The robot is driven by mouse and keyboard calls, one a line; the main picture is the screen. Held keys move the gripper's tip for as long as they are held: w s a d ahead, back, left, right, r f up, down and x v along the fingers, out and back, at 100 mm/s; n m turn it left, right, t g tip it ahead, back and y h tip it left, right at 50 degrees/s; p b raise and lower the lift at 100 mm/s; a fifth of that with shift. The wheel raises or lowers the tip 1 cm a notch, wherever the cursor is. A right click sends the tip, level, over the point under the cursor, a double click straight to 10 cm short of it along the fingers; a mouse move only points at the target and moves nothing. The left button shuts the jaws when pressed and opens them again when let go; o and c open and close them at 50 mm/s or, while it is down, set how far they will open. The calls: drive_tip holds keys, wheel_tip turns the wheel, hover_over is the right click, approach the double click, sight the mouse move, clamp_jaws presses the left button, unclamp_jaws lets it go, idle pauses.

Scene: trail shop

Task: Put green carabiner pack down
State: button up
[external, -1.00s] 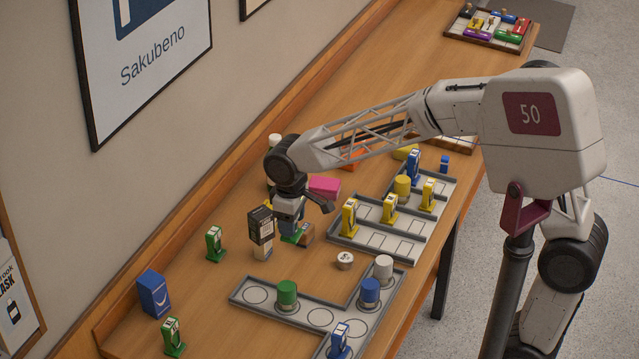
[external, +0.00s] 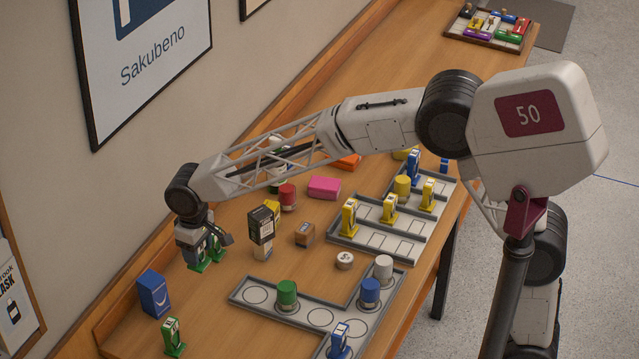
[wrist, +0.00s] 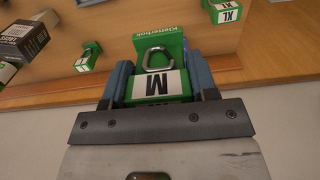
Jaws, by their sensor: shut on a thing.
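My gripper (external: 195,248) is shut on a green carabiner pack (external: 198,266), low over the left part of the wooden table near the wall. In the wrist view the held green carabiner pack (wrist: 160,88) sits between the fingers, with a grey carabiner and a white label marked M. Whether its base touches the table is hard to tell. Another green pack (external: 218,250) stands close beside it, partly hidden by my gripper. A third green pack (external: 173,337) stands at the front left.
A blue box (external: 153,293) stands left of my gripper. A black box on a pale block (external: 261,230) stands to the right. Grey trays (external: 262,309) hold cylinders and a blue pack; another tray (external: 372,242) holds yellow packs. Bare table lies between my gripper and the blue box.

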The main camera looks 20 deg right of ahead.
sight(201, 264)
wheel_tip(201, 264, down, 5)
drive_tip(key=shift+d+r, duration=0.1)
drive_tip(key=shift+d, duration=0.05)
idle(0.4)
drive_tip(key=w+a, duration=0.3)
drive_tip(key=a, duration=0.1)
drive_tip(key=w+a+f, duration=0.1)
drive_tip(key=w+a, duration=0.2)
drive_tip(key=a, duration=0.1)
drive_tip(key=w+a, duration=0.3)
drive_tip(key=a, duration=0.1)
drive_tip(key=shift+w+a+f, duration=0.25)
drive_tip(key=shift+w+a, duration=0.1)
drive_tip(key=shift+f, duration=0.15)
drive_tip(key=shift+f, duration=1.65)
drive_tip(key=shift+f, duration=0.1)
drive_tip(key=o, duration=1)
